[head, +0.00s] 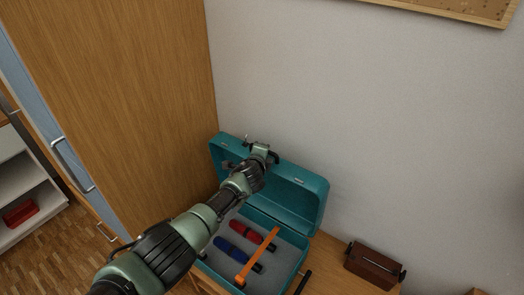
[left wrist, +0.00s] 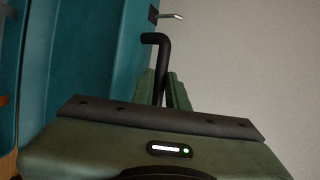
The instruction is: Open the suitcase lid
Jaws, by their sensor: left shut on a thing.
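The teal suitcase (head: 287,232) stands on a wooden surface with its lid (head: 305,202) raised and tilted back toward the wall. My left gripper (head: 264,152) is at the top edge of the lid, shut on a black bar that looks like the lid's handle. In the left wrist view the bent black handle (left wrist: 158,40) shows between the gripper fingers (left wrist: 165,90), beside the teal lid (left wrist: 75,50). The fingertips are partly hidden by the gripper body. My right gripper is not in view.
Inside the suitcase lie an orange tool (head: 258,257), a red item (head: 246,231) and a blue item (head: 236,251). A brown box (head: 373,265) stands to the right. A tall wooden panel (head: 125,90) rises close on the left, and the wall (head: 380,110) is behind.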

